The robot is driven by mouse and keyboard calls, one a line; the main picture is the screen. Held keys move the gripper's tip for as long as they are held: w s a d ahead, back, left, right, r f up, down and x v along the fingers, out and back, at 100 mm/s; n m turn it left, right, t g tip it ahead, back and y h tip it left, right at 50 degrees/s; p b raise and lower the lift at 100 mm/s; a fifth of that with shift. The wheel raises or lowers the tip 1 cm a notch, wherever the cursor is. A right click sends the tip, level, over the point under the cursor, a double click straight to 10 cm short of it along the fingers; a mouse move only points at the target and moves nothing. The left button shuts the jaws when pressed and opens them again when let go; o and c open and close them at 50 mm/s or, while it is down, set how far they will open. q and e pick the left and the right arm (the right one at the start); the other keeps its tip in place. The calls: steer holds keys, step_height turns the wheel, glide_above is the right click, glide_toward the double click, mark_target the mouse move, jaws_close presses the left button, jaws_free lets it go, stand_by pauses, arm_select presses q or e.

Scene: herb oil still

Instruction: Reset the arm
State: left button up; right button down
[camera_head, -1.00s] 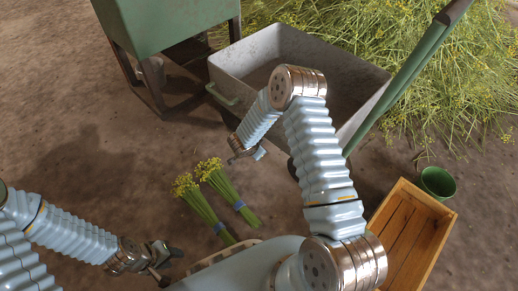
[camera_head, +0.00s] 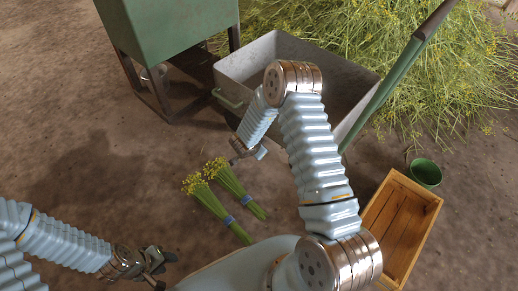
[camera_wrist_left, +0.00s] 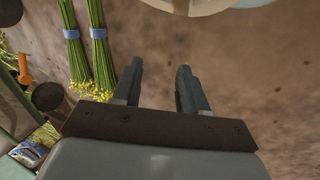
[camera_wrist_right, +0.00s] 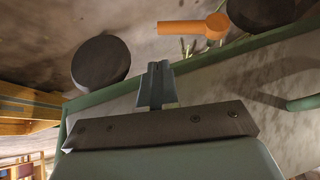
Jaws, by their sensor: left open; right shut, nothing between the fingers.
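My left gripper (camera_head: 158,262) is at the lower left of the head view, above bare ground. Its fingers stand apart and empty in the left wrist view (camera_wrist_left: 158,80). My right gripper (camera_head: 248,156) hangs beside the near side of the grey cart, partly hidden by its own wrist. Its fingers are together with nothing between them in the right wrist view (camera_wrist_right: 157,72). My right arm is bent, with its elbow raised in front of the cart.
Two tied herb bundles (camera_head: 217,205) lie on the ground between the grippers. The grey cart (camera_head: 240,72) has a green handle bar. A green box on legs (camera_head: 170,40), a wooden crate (camera_head: 425,215), a green bucket (camera_head: 425,174) and a herb heap (camera_head: 440,90) stand around.

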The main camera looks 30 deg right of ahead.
steer(key=s+a+r+n+g+y+p, duration=0.1)
steer(key=s+a+n+y, duration=0.4)
steer(key=s+a, duration=0.5)
steer(key=s+a+r+n+g+y+p, duration=0.2)
steer(key=s+a+r+n+y+p, duration=0.1)
steer(key=s+a+n, duration=0.5)
steer(key=s+a+y+p, duration=0.1)
steer(key=s+a, duration=0.2)
steer(key=s, duration=0.3)
steer(key=shift+s+r+y, duration=0.25)
steer(key=shift+r+y, duration=0.15)
